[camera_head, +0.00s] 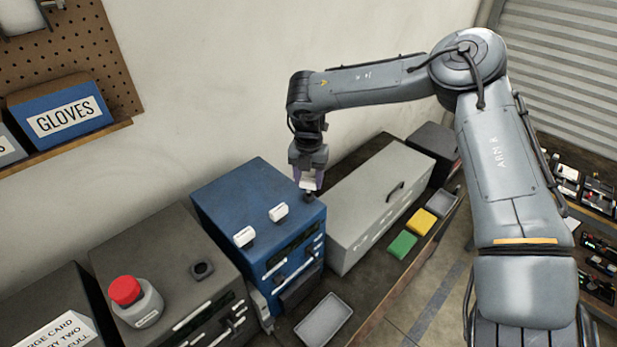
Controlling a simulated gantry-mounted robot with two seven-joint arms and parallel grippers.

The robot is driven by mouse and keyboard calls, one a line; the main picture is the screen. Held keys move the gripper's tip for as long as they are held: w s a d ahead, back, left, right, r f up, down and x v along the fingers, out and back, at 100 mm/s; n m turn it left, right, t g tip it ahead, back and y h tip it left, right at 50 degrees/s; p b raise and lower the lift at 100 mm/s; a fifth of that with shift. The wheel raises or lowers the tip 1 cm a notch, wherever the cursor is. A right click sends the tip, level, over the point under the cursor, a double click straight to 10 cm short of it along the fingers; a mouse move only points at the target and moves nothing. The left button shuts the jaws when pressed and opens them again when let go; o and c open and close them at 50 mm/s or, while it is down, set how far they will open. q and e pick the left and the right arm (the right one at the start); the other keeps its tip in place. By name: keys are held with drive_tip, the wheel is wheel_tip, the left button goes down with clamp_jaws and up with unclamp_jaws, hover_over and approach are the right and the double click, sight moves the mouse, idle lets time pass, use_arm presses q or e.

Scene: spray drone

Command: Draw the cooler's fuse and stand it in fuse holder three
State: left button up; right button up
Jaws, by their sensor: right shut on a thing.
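Two white pieces (244,236) (278,212) stand on the same cabinet top. No readable label marks the cooler or fuse holder three. My left gripper is not in view.
A long grey box (365,195) stands right of the blue cabinet. Green (402,245) and yellow (421,222) blocks and a grey tray (323,320) lie in front.

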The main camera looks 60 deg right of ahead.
sight(309, 180)
drive_tip(key=shift+f+b, duration=0.6)
drive_tip(key=shift+f, duration=0.2)
drive_tip(key=shift+f+b, duration=0.6)
drive_tip(key=shift+f, duration=0.1)
drive_tip(key=o, duration=1.5)
drive_tip(key=shift+r, duration=0.5)
wheel_tip(309, 180, up, 10)
drive_tip(key=shift+f+b, duration=0.1)
drive_tip(key=shift+b, duration=0.45)
